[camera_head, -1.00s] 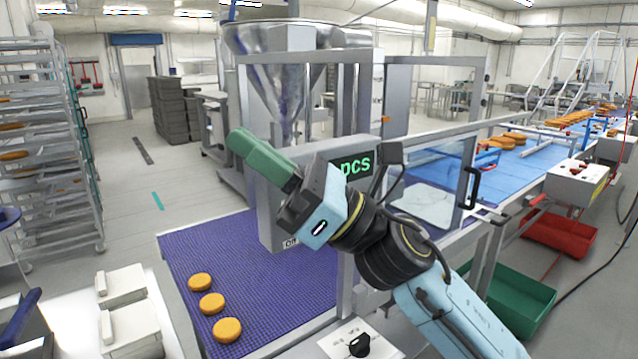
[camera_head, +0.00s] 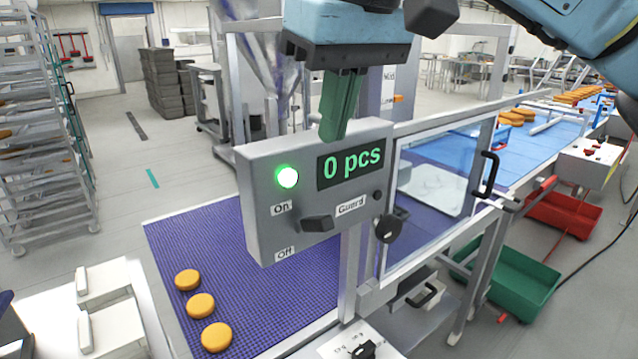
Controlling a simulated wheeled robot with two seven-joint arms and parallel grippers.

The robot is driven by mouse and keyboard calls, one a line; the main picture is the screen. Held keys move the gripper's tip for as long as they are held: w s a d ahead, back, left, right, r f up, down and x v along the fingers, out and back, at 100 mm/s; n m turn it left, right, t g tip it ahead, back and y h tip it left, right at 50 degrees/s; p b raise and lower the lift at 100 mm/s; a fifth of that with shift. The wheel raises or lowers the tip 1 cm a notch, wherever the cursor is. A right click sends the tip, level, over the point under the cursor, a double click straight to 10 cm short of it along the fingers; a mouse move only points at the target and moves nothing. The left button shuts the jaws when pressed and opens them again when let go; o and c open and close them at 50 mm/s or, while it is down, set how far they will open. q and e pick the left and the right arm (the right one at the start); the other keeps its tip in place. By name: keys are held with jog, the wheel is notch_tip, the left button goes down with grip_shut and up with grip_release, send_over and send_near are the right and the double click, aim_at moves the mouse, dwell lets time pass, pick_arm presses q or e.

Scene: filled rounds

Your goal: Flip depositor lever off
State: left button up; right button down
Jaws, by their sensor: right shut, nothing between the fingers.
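The depositor's grey control box (camera_head: 262,228) faces me in the middle of the view. Its dark lever (camera_head: 318,223) sits low on the front face, sticking out between the "On" label (camera_head: 281,208) and the "Off" label (camera_head: 284,253), nearer "On" in height. A green lamp (camera_head: 288,177) is lit and the display (camera_head: 350,163) reads "0 pcs". My right gripper (camera_head: 334,134) is shut and empty. Its green fingers point down, with tips overlapping the display's top edge in the picture, above the lever and apart from it. My left gripper is not in view.
A guard door (camera_head: 396,262) with a black handle (camera_head: 487,175) stands right of the box. A purple mesh belt (camera_head: 265,290) with orange rounds (camera_head: 201,306) runs below. A white panel with a black knob (camera_head: 364,350) is at the bottom. Crates lie on the floor to the right.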

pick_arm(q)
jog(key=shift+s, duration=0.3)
pick_arm(e)
jog(key=shift+s, duration=0.1)
send_near(314, 217)
jog(key=x, duration=0.6)
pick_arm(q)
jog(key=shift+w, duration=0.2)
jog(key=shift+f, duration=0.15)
